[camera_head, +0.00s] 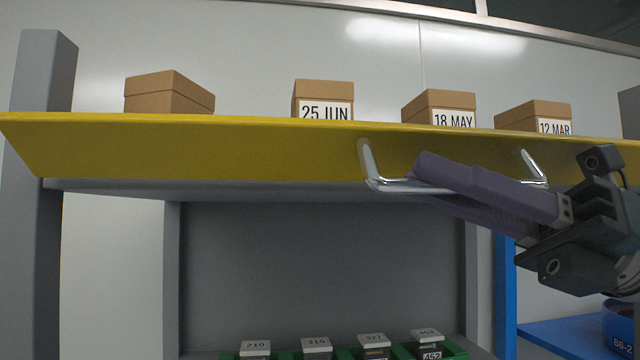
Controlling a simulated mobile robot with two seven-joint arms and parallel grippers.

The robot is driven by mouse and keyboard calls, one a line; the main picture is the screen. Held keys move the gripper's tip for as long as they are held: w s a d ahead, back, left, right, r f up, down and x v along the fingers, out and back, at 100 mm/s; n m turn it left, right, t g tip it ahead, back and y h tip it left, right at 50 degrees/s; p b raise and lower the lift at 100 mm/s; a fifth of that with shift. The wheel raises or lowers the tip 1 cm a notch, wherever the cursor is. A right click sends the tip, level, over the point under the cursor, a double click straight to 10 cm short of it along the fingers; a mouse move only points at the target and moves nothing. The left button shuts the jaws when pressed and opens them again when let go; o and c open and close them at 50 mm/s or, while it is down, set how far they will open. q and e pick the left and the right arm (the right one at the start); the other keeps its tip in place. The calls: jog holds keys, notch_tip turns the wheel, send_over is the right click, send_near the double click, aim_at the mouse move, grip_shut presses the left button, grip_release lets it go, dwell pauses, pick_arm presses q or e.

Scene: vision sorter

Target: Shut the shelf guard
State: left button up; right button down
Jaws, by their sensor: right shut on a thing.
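The shelf guard (200,148) is a long yellow panel across the front of the upper shelf. I cannot tell for sure whether it is fully upright or tilted. A shiny metal bar handle (366,160) stands out from its right half. My right gripper (428,178) comes in from the right with its purple fingers shut on the handle's bar. The fingers hide part of the bar. My left gripper is not in view.
Several brown boxes, some with date labels such as the 25 JUN box (323,88), stand behind the guard. Grey posts (40,200) frame the shelf. Below are small numbered boxes (317,345); a blue bin (618,325) sits at lower right.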

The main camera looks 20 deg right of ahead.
aim_at(434, 125)
jog(key=shift+r+m+p, duration=0.4)
jog(key=shift+r+m, duration=0.1)
jog(key=shift+m, duration=0.2)
jog(key=shift+w+d+r+m+t+h+p, duration=0.1)
jog(key=shift+w+r+m+t+h+p, duration=0.45)
jog(key=shift+m+p, duration=1.4)
jog(key=shift+w+d+r+m+t+h+p, duration=0.1)
jog(key=shift+r+m+h+p, duration=0.9)
jog(key=shift+m+p, duration=0.95)
jog(key=shift+w+d+r+m+t+h+p, duration=0.1)
jog(key=shift+w+r+m+t+h+p, duration=0.45)
jog(key=shift+m+p, duration=1.4)
jog(key=shift+s+h, duration=0.25)
jog(key=shift+h, duration=0.05)
jog(key=c, duration=0.9)
grip_release()
jog(key=shift+f, duration=0.1)
